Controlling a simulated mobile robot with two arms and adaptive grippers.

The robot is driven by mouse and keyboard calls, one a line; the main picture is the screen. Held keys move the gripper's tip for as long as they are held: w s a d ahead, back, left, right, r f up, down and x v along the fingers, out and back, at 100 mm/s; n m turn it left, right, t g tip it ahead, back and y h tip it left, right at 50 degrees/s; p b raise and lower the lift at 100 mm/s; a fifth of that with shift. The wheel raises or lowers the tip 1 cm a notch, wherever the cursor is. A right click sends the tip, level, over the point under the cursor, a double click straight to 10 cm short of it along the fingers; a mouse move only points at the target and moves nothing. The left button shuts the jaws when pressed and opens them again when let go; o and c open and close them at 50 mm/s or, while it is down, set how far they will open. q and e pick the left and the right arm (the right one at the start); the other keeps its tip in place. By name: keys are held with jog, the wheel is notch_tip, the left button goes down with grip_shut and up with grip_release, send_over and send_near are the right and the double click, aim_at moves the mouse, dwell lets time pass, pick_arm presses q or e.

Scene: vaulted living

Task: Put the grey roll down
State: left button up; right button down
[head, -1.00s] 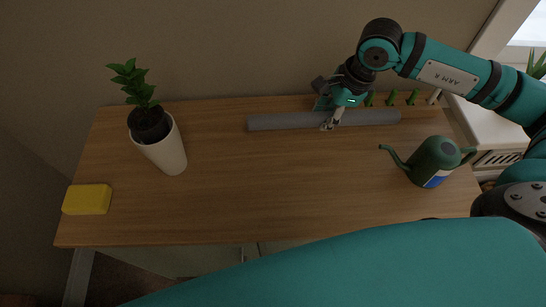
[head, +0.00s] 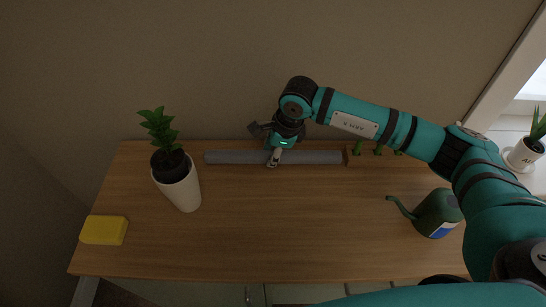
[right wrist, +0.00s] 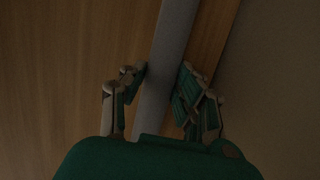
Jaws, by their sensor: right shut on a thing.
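The grey roll (head: 230,157) is a long thin bar lying crosswise along the back of the wooden table, near the wall. My right gripper (head: 273,161) reaches down from above and is shut on the roll at about its middle. In the right wrist view the roll (right wrist: 172,38) runs between the two fingers (right wrist: 158,82). I cannot tell whether the roll touches the tabletop or hangs just above it. My left gripper is not in view.
A potted plant (head: 180,187) stands tilted on the table (head: 300,225) at left, with a yellow block (head: 104,230) in front of it. A green watering can (head: 436,213) stands at right. Small green plants (head: 378,150) stand beyond the roll's right end. The table's middle is clear.

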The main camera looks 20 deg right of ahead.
notch_tip(320, 180, down, 2)
jog(key=shift+s+f+p, duration=0.1)
jog(key=shift+f+p, duration=0.05)
jog(key=shift+p, duration=0.15)
jog(key=shift+f, duration=0.3)
jog(key=c, duration=1)
grip_release()
jog(key=shift+r, duration=0.15)
jog(key=shift+d+r, duration=0.1)
jog(key=shift+r, duration=0.05)
jog(key=b+v, duration=0.2)
jog(key=v, duration=0.9)
jog(key=shift+r, duration=0.35)
